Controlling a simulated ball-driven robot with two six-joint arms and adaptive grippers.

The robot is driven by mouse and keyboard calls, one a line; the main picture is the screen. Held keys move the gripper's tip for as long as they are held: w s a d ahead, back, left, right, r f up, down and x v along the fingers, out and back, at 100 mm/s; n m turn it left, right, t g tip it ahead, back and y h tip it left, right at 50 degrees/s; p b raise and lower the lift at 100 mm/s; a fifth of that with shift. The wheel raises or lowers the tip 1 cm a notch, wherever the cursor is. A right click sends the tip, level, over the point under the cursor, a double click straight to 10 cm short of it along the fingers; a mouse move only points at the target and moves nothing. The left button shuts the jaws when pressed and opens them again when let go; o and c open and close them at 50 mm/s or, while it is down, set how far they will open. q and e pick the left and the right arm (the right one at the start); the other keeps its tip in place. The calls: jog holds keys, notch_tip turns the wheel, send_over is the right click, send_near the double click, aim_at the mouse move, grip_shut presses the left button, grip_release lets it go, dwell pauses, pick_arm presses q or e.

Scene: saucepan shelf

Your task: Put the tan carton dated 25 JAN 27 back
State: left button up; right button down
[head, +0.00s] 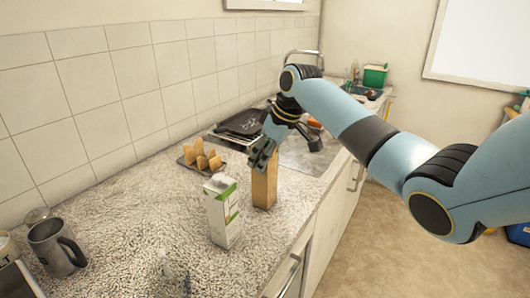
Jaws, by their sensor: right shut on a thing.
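A tan carton (264,190) is upright over the speckled counter, behind and to the right of a white and green carton. My right gripper (267,163) comes down from above and is shut on the top of the tan carton. I cannot tell whether its base touches the counter. No date is readable on it. The white and green carton (222,212) stands upright on the counter in front. My left gripper is not in view.
Tan wedge-shaped pieces (203,158) sit on a dark holder by the tiled wall. A grey mug (56,248) stands at the left. A faint clear object (170,276) is at the front. A green container (375,76) is at the far end.

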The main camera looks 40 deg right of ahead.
jog(key=c, duration=0.6)
grip_release()
jog(key=shift+f, duration=0.1)
jog(key=b+v, duration=0.1)
jog(key=v, duration=1.1)
